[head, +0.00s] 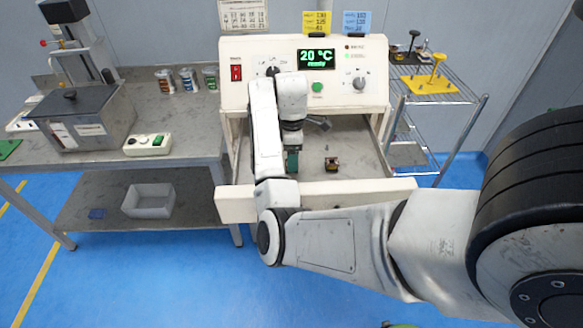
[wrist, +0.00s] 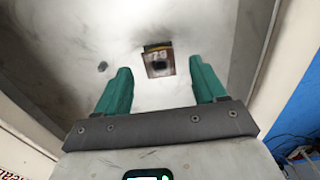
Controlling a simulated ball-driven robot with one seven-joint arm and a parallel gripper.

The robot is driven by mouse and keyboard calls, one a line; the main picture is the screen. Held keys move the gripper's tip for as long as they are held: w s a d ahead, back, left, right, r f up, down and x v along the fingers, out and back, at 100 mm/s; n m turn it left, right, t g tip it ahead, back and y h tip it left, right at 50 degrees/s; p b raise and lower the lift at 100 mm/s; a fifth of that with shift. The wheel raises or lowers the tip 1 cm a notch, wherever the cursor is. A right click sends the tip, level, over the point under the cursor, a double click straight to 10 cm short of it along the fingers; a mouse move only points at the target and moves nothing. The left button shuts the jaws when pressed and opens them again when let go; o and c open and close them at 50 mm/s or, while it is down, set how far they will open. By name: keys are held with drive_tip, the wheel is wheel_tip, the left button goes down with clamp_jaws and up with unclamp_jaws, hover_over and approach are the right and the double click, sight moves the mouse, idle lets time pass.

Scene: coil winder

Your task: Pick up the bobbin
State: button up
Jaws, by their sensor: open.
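The bobbin (head: 332,164) is a small, dark brown and yellowish piece in the open drawer (head: 380,158) of the cream machine. In the wrist view the bobbin (wrist: 158,62) lies on the grey drawer floor, beyond and between the fingertips, with a dark round centre facing me. My gripper (head: 292,162) is in the drawer area, left of the bobbin in the head view; my own arm partly hides it. In the wrist view my gripper (wrist: 160,78) has two green fingers spread wide apart, with nothing between them.
The drawer's front panel (head: 350,190) and the machine's control panel (head: 318,72) bound the space around the bobbin. A workbench (head: 185,130) with a grey box stands left. A wire rack (head: 440,95) stands right. The drawer floor right of the bobbin is clear.

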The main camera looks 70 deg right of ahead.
drive_tip(key=shift+f, duration=1.35)
drive_tip(key=shift+c, duration=0.3)
drive_tip(key=c, duration=1.1)
